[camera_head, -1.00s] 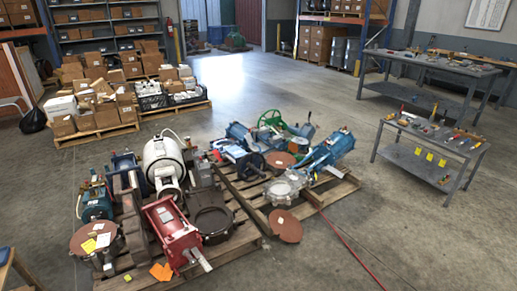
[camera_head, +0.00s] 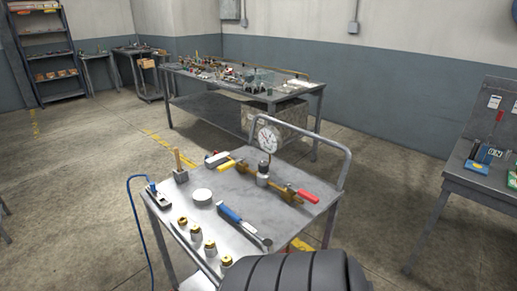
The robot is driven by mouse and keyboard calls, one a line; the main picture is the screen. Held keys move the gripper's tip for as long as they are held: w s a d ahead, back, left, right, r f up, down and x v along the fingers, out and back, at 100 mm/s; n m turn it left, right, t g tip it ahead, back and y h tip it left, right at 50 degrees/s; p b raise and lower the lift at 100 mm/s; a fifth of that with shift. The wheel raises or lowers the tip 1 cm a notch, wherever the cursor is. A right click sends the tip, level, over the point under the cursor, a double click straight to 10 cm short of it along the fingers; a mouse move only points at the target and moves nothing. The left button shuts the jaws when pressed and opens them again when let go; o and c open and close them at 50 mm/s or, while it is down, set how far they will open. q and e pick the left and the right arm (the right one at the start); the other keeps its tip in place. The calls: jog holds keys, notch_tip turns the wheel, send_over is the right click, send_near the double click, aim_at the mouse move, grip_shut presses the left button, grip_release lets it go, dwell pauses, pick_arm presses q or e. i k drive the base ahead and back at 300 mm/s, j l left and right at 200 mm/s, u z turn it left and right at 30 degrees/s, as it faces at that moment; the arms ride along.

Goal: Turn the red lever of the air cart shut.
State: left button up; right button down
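The air cart (camera_head: 262,218) is a grey metal table with a tubular handle rail at its far right. A brass pipe (camera_head: 282,190) lies across its top, with a round white gauge (camera_head: 268,139) standing above a silver fitting. The red lever (camera_head: 307,196) is at the pipe's right end and points right and slightly down, seemingly roughly along the pipe. A yellow lever (camera_head: 228,165) is at the pipe's left end. Neither of my grippers is in view.
A dark ribbed rounded form (camera_head: 296,273) hides the cart's near right corner. A blue-handled tool (camera_head: 230,212), brass-topped fittings (camera_head: 196,231) and a blue hose (camera_head: 136,215) are on the cart. Workbenches stand behind (camera_head: 215,85) and right (camera_head: 483,180). Floor left is clear.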

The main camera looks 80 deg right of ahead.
aim_at(309, 196)
jog(key=z, duration=2.95)
